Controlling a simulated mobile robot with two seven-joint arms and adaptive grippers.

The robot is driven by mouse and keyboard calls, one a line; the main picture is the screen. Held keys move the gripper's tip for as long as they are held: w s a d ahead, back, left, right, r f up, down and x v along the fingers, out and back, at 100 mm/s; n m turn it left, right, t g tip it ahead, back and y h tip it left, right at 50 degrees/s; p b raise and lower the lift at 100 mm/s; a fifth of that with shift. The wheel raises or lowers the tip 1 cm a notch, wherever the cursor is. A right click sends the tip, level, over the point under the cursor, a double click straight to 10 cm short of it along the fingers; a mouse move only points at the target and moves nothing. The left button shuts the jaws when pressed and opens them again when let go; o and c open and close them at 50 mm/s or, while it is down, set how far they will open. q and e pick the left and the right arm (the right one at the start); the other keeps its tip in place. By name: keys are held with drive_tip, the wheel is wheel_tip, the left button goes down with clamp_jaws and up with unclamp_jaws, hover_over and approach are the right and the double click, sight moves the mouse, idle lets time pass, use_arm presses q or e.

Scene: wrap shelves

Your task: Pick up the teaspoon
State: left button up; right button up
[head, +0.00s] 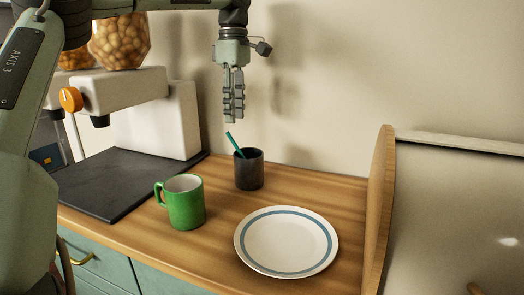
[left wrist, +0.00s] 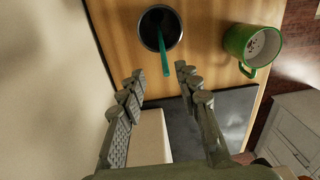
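The teal teaspoon (head: 234,143) leans in a dark cup (head: 249,171) on the wooden counter, its handle sticking up out of the rim to the left. In the left wrist view the teaspoon (left wrist: 163,50) crosses the rim of the dark cup (left wrist: 150,38). My left gripper (head: 234,118) hangs fingers down, above and a little behind the cup, apart from the spoon. In the left wrist view the fingers of my left gripper (left wrist: 157,82) are spread with nothing between them. My right gripper is not in view.
A green mug (head: 186,207) stands left of the cup and a white plate (head: 286,242) with a blue ring lies in front. A dark mat (head: 105,182) and a white grinder-like machine (head: 172,120) are at left. A wooden side panel (head: 379,205) bounds the right.

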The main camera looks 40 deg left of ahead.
sight(235, 141)
use_arm(q)
drive_tip(key=f, duration=0.3)
drive_tip(key=shift+s+d+f, duration=0.15)
drive_tip(key=shift+s, duration=0.2)
wheel_tip(235, 141, down, 4)
drive_tip(key=shift+d+r, duration=0.15)
drive_tip(key=shift+r, duration=0.1)
drive_tip(key=shift+f, duration=0.4)
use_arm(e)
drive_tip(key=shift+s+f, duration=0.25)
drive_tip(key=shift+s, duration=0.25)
use_arm(q)
drive_tip(key=shift+c, duration=1.4)
drive_tip(key=c, duration=0.5)
clamp_jaws()
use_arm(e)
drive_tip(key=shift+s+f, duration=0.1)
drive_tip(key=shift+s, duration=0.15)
